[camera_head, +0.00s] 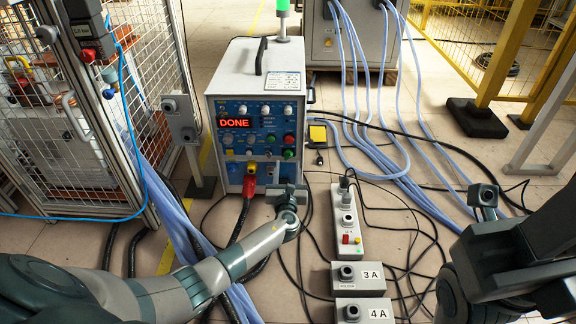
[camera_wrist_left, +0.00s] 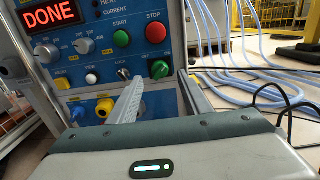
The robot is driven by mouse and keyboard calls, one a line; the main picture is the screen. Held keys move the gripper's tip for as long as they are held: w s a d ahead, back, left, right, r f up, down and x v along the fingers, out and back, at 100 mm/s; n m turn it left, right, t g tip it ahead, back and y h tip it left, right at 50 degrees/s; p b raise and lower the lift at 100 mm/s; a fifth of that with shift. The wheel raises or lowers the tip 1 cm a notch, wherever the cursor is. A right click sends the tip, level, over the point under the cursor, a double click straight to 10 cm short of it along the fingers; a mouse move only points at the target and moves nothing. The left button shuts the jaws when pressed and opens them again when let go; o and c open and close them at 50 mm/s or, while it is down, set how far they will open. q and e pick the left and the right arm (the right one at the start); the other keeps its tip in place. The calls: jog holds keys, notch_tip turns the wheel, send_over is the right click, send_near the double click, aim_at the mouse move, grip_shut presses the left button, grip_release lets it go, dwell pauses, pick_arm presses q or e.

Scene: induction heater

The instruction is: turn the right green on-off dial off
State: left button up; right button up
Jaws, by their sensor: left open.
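The right green dial (camera_wrist_left: 159,70) is on the blue control panel, below the red stop button. It also shows in the head view (camera_head: 288,154). My left gripper (camera_head: 287,190) is low in front of the panel's right side. In the wrist view its two fingers (camera_wrist_left: 164,96) are apart, with the right dial seen between them, beyond the tips. Nothing is held. I see no contact with the dial. My right arm's end (camera_head: 483,200) is at the right; its fingers cannot be made out.
The heater cabinet (camera_head: 257,80) has a lit DONE display (camera_head: 235,122). A red plug (camera_head: 249,186) with a cable is below the panel. A wire cage (camera_head: 60,150) stands at the left. Cables and labelled boxes (camera_head: 357,279) lie on the floor to the right.

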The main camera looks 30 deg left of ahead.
aim_at(288, 155)
pick_arm(q)
jog(key=b+x, duration=0.1)
jog(key=x, duration=0.3)
jog(key=c, duration=1)
